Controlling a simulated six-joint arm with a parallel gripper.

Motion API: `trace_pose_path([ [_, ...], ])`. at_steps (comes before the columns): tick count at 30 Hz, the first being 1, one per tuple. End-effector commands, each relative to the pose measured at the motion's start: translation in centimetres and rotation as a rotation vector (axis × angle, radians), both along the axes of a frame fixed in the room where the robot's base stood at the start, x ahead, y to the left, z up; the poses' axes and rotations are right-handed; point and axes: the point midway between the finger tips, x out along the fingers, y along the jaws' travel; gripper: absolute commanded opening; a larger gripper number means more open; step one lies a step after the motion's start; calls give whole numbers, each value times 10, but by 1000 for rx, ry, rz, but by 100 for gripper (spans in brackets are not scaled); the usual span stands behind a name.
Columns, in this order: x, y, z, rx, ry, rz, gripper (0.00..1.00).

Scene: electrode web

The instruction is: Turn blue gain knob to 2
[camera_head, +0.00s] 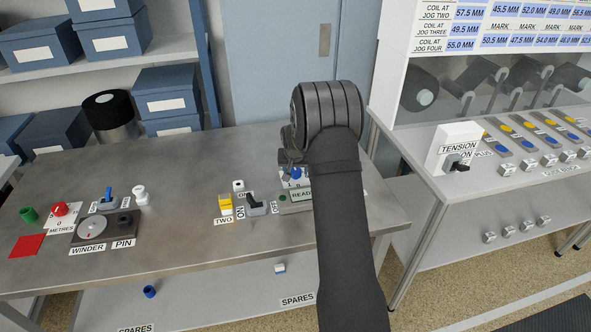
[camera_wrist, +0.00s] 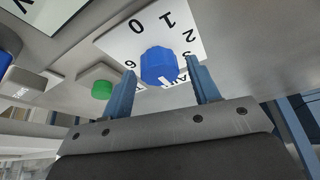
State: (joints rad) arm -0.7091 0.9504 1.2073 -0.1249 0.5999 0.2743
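The blue gain knob (camera_wrist: 158,66) stands on a white dial plate (camera_wrist: 135,38) printed with numbers; 0, 1, 2, 3 and 6 are readable, upside down in the wrist view. In the head view the knob (camera_head: 296,173) shows just below my wrist, partly hidden. My gripper (camera_wrist: 160,69) is open, with one blue finger to each side of the knob in the picture. Gaps show between the fingers and the knob, and nothing is held. I cannot tell which number the knob points to.
A green button (camera_wrist: 102,89) sits close to the left finger in the wrist view. In the head view, a black switch (camera_head: 256,205) and a yellow block (camera_head: 225,205) are left of the knob.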

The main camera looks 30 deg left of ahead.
Motion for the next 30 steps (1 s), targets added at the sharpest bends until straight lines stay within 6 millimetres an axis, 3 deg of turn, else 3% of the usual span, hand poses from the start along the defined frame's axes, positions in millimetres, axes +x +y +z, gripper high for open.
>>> trace_pose_path([
  [1,0,0,0,0,0,0,45],
  [6,0,0,0,0,0,0,14],
  [17,0,-1,0,0,1,50,14],
  [30,2,-3,0,0,2,374,14],
])
